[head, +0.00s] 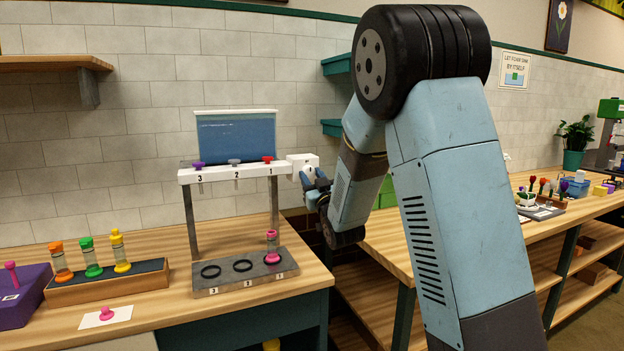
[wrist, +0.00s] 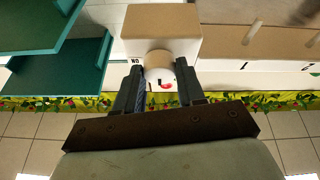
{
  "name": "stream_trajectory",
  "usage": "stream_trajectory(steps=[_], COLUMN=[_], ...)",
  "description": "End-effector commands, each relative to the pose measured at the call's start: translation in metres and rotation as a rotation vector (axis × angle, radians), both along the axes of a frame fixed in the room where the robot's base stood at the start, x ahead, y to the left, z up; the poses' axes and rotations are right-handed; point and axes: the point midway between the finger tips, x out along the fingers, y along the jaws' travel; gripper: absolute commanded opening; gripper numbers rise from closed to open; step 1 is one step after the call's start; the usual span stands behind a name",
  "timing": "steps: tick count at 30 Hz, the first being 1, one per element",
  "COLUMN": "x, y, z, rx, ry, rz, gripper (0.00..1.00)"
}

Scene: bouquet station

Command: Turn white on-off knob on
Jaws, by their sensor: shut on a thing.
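The white on-off knob (wrist: 158,60) sticks out of a pale box in the wrist view. An upside-down label reading "ON" (wrist: 135,61) is beside it. My gripper (wrist: 160,76) is shut on the knob, with one dark finger on each side. A small red mark (wrist: 166,85) on a white surface shows between the fingers. In the head view the white box (head: 302,161) is at the right end of the dispenser's top bar, and my gripper (head: 316,184) is at its right side. The knob is hidden there by my gripper and arm.
The dispenser's white bar (head: 220,174) carries purple, grey and red valves, numbered 3, 2, 1. A vial with pink ends (head: 272,247) stands at place 1 on the grey base (head: 235,277). A wooden rack (head: 110,284) holds capped vials. Teal shelves (head: 336,65) are behind my arm.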

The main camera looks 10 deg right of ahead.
Motion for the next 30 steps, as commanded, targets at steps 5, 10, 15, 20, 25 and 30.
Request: stream_trajectory(steps=[5,10,15,20,25,30], x=[-0.0001,-0.0003,-0.0007,-0.0009,-0.0013,-0.0014], y=[-0.0001,0.0003,0.0012,0.002,0.003,0.0036], z=[0.0001,0.0004,0.0011,0.0012,0.0022,0.0025], rx=[0.029,0.107,0.233,0.378,0.533,0.689], ry=[0.008,0.031,0.066,0.107,0.153,0.198], rz=[-0.002,-0.001,-0.001,-0.002,-0.002,-0.003], gripper=[0.08,0.08,0.08,0.08,0.08,0.08])
